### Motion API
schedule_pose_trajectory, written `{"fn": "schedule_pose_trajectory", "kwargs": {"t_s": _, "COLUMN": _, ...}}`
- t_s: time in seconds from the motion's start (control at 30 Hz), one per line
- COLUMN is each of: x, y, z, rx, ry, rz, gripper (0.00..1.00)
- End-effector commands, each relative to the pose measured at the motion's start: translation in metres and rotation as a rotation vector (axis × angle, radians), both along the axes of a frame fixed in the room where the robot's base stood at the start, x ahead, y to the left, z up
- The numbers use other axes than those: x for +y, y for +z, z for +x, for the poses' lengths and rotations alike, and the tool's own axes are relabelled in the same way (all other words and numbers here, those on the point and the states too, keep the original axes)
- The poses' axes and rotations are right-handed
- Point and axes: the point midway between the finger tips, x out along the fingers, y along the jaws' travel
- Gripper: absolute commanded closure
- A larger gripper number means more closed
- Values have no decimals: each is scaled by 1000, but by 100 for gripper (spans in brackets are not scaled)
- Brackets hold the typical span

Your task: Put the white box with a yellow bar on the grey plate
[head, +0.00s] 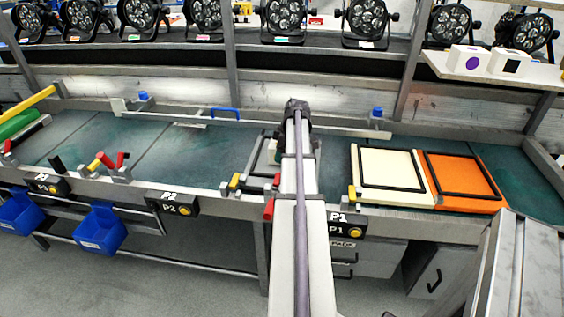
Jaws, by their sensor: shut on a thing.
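The grey plate (254,166) lies on the bench behind my arm, with a black frame on it like those on its neighbours; my arm covers its middle. A small pale patch (272,151) shows at the left edge of my arm over the plate. It may be part of a white box, but no yellow bar is visible and I cannot tell if it touches the plate. My arm reaches up the middle of the view to a dark joint. My gripper's fingers are hidden behind the arm, so what they hold does not show.
A cream plate (378,195) and an orange plate (465,203) with black frames lie to the right. White boxes with a purple dot (472,62) and a black square (512,67) stand on a shelf. A rail with blue end pieces crosses behind. The bench at left is largely clear.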

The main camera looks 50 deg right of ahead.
Motion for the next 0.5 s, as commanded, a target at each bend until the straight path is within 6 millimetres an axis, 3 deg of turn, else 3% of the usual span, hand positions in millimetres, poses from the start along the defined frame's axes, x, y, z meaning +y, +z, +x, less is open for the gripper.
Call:
{"fn": "schedule_pose_trajectory", "kwargs": {"t_s": 0.03, "x": 0, "y": -15, "z": 0, "rx": 0, "ry": 0, "rz": 0, "gripper": 75}}
{"fn": "schedule_pose_trajectory", "kwargs": {"t_s": 0.37, "x": 0, "y": -14, "z": 0, "rx": 0, "ry": 0, "rz": 0, "gripper": 75}}
{"fn": "schedule_pose_trajectory", "kwargs": {"t_s": 0.4, "x": 0, "y": -14, "z": 0, "rx": 0, "ry": 0, "rz": 0, "gripper": 30}}
{"fn": "schedule_pose_trajectory", "kwargs": {"t_s": 0.5, "x": 0, "y": -13, "z": 0, "rx": 0, "ry": 0, "rz": 0, "gripper": 20}}
